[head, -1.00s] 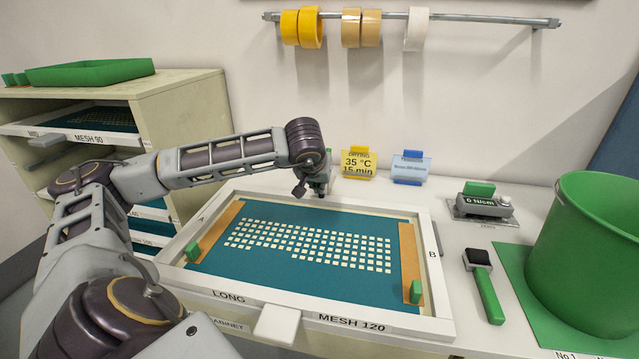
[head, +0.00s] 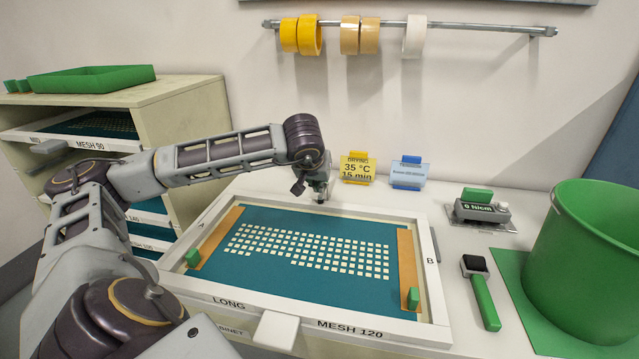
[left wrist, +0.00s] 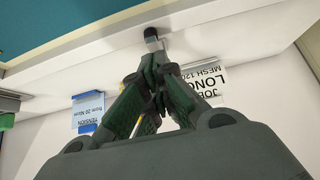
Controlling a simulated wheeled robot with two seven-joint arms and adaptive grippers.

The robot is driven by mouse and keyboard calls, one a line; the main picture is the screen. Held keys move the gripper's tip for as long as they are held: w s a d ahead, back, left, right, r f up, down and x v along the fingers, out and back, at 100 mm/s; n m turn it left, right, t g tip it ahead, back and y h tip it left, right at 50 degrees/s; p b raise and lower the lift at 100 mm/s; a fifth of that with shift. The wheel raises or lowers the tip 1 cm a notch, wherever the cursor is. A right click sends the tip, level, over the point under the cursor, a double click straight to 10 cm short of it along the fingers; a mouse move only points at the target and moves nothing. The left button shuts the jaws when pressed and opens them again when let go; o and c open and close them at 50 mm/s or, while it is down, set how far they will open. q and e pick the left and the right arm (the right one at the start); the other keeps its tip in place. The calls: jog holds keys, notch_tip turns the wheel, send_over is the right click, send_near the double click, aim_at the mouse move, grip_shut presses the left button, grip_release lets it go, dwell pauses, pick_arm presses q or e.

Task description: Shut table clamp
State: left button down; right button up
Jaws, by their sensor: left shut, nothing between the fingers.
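The printing screen, a white frame (head: 435,300) with a teal mesh and a pattern of pale squares, lies flat on the table. My left gripper (head: 321,200) is at the far edge of this frame, with its fingers pointing down. In the left wrist view its green fingers (left wrist: 153,62) are shut together with nothing between them. A small dark cylindrical tip with a metal stem (left wrist: 151,35), apparently part of the table clamp, shows just beyond the fingertips against the white frame edge. The rest of the clamp is hidden by the gripper. My right gripper is not in view.
A yellow drying card (head: 357,167) and a blue-topped card (head: 408,171) stand behind the frame. A tension meter (head: 482,210), a green-handled tool (head: 484,300) and a green bucket (head: 590,265) are at right. A shelf cabinet (head: 180,110) stands at left.

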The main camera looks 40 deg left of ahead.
pick_arm(q)
jog(key=s+d+r, duration=0.4)
jog(key=s, duration=0.4)
jog(key=shift+s+d, duration=0.25)
jog(key=shift+d, duration=0.1)
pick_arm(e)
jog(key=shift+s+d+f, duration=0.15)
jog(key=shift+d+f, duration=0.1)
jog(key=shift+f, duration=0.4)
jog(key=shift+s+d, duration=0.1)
